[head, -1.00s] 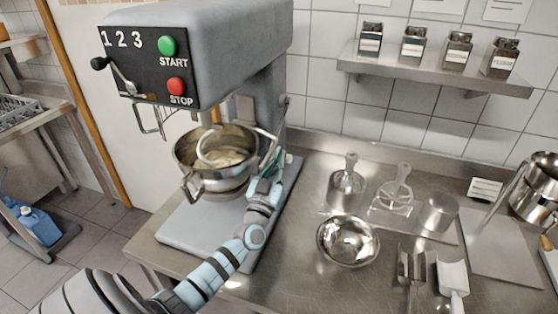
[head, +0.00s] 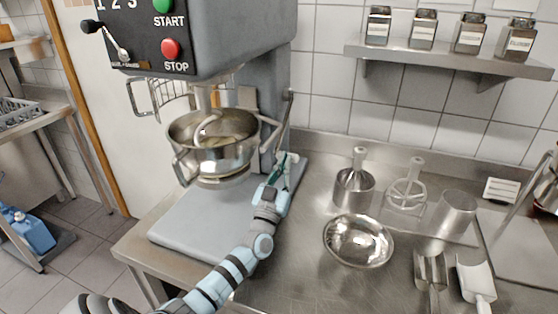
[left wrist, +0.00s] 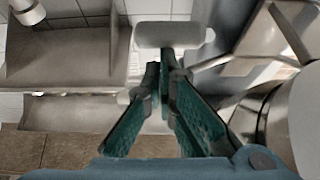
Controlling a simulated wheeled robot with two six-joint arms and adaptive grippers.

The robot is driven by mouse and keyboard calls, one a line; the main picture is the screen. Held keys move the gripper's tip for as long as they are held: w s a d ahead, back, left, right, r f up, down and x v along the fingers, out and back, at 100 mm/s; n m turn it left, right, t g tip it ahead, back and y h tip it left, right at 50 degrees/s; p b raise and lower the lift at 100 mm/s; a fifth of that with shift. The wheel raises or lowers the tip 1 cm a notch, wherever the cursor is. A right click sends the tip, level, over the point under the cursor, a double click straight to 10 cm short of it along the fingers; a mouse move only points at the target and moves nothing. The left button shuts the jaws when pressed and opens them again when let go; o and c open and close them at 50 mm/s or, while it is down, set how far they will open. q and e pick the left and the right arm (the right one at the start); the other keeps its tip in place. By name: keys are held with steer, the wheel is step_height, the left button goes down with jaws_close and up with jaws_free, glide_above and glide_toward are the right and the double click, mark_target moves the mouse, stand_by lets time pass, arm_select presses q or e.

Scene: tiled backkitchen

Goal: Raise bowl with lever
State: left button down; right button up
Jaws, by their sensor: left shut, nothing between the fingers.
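The steel mixer bowl (head: 212,155) hangs in its holder under the grey mixer head, with a curved hook in it, above the base plate. A thin metal lever (head: 283,122) slants down from a pivot on the right of the mixer column. My left gripper (head: 287,163) is beside the column, right of the bowl. In the left wrist view its green fingers (left wrist: 165,72) are shut and empty. A pale rounded bar (left wrist: 168,35) lies just beyond the fingertips; I cannot tell if they touch it. My right gripper is not in view.
A small steel bowl (head: 358,241), mixing tools (head: 355,188) and scoops (head: 430,272) stand on the counter to the right. A shelf (head: 450,62) with several jars is on the wall. The mixer's base plate (head: 185,240) is bare in front.

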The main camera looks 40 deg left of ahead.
arm_select(q)
steer(key=s+d, duration=0.4)
steer(key=s, duration=0.8)
step_height(320, 180, up, 6)
steer(key=f+p, duration=0.1)
steer(key=p, duration=0.7)
steer(key=w+a+f+g, duration=0.1)
steer(key=w+a, duration=0.1)
steer(key=w, duration=0.4)
steer(key=w+a+f+g+p, duration=0.1)
steer(key=w+a+f, duration=0.1)
steer(key=w, duration=0.4)
steer(key=shift+w+a+g+h, duration=0.15)
steer(key=shift+w+g+h, duration=0.15)
steer(key=shift+h, duration=0.1)
